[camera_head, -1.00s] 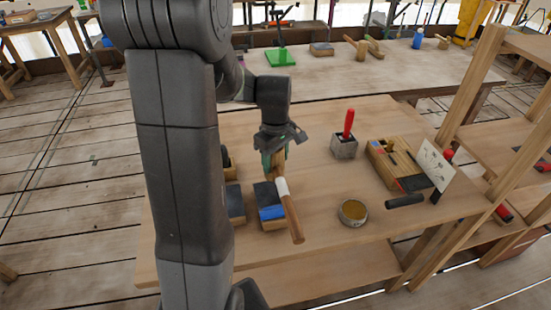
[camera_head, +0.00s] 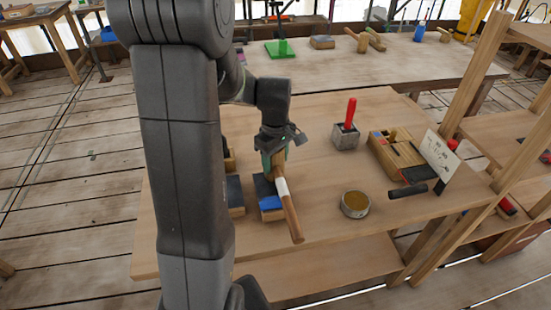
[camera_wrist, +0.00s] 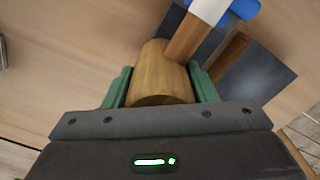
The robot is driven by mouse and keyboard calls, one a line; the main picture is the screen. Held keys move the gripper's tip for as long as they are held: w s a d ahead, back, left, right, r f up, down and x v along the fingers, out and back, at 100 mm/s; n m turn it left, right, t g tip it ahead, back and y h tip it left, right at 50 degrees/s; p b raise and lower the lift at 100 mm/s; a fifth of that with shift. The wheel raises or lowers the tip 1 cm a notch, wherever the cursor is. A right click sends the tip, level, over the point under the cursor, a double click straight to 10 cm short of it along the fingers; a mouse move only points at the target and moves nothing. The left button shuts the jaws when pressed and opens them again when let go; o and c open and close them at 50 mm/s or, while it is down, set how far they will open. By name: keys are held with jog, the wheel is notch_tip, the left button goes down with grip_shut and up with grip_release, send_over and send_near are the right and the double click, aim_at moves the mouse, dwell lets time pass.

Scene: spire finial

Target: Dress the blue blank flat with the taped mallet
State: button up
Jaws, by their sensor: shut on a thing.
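The taped mallet has a wooden head (camera_wrist: 160,72) and a wooden handle (camera_head: 291,213) with a white tape band (camera_head: 282,187). My gripper (camera_head: 273,158) is shut on the head, with a green finger on each side in the wrist view. The handle slants toward the bench's front edge. The blue blank (camera_head: 270,203) lies at the near end of a dark-topped wooden block (camera_head: 262,187), beside and partly behind the handle. A bit of blue (camera_wrist: 244,8) shows beyond the tape in the wrist view. I cannot tell whether mallet and blank touch.
Another dark-topped block (camera_head: 236,193) stands left, partly behind my arm. To the right are a round tin (camera_head: 355,205), a grey block with a red-handled tool (camera_head: 345,137), a wooden tool box (camera_head: 393,155), a white card (camera_head: 437,156) and a black cylinder (camera_head: 408,191).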

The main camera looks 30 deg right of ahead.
jog(key=shift+r, duration=0.1)
notch_tip(320, 180, up, 4)
jog(key=p, duration=0.3)
jog(key=shift+r, duration=0.15)
dwell(0.6)
